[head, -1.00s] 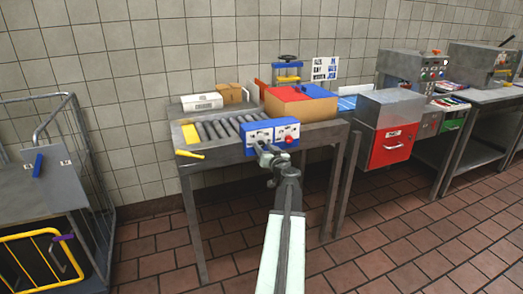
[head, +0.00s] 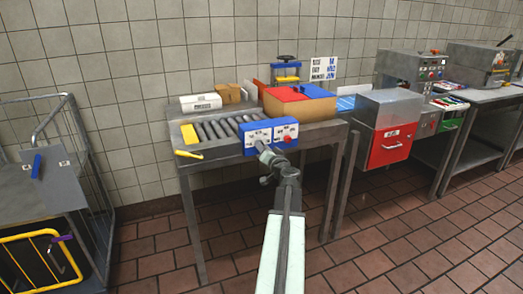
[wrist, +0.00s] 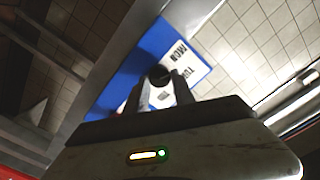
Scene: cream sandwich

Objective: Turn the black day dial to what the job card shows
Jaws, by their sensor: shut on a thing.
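The blue dial box (head: 247,129) hangs on the front of the roller table, with white dial plates on its face. My gripper (head: 262,146) reaches up to its left dial. In the wrist view, my gripper (wrist: 160,90) is shut on the black day dial (wrist: 159,73), its two fingers on either side of it. The dial's pointer direction cannot be told. A white card with dark and blue print (head: 323,68), perhaps the job card, is on the wall; its words are too small to read.
A second dial (head: 288,138) sits right of the gripped one. The roller conveyor (head: 215,129) and a cardboard box with red and blue lids (head: 300,108) are above. A yellow handle (head: 189,155) sticks out left. A red-fronted cabinet (head: 391,145) stands right.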

